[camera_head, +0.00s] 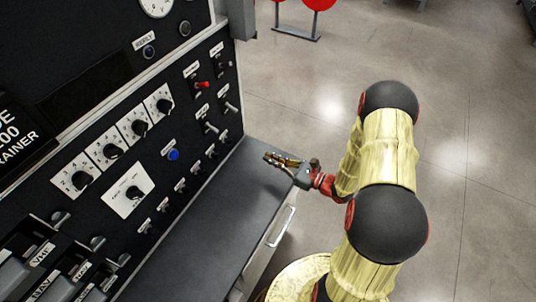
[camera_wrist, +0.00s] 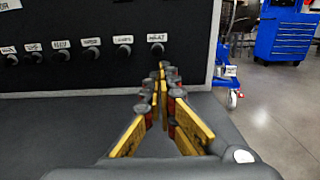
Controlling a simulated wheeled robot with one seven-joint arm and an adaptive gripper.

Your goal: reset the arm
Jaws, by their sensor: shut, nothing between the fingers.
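My gripper (camera_head: 283,159) is above the right end of the dark console ledge (camera_head: 215,215) in the head view, apart from the panel. In the wrist view my gripper (camera_wrist: 162,72) points at the lower part of the black panel (camera_wrist: 120,72), and its yellow fingers come together at the tips with nothing between them. My yellow and black arm bends over the floor at the right of the console.
The panel carries a row of labelled toggle switches (camera_wrist: 92,53), several dials (camera_head: 133,125), a blue button (camera_head: 173,155) and a red-tipped switch (camera_head: 203,85). A drawer handle (camera_head: 282,228) is below the ledge. A blue tool cabinet (camera_wrist: 285,38) stands far right. Open floor (camera_head: 480,130) lies right.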

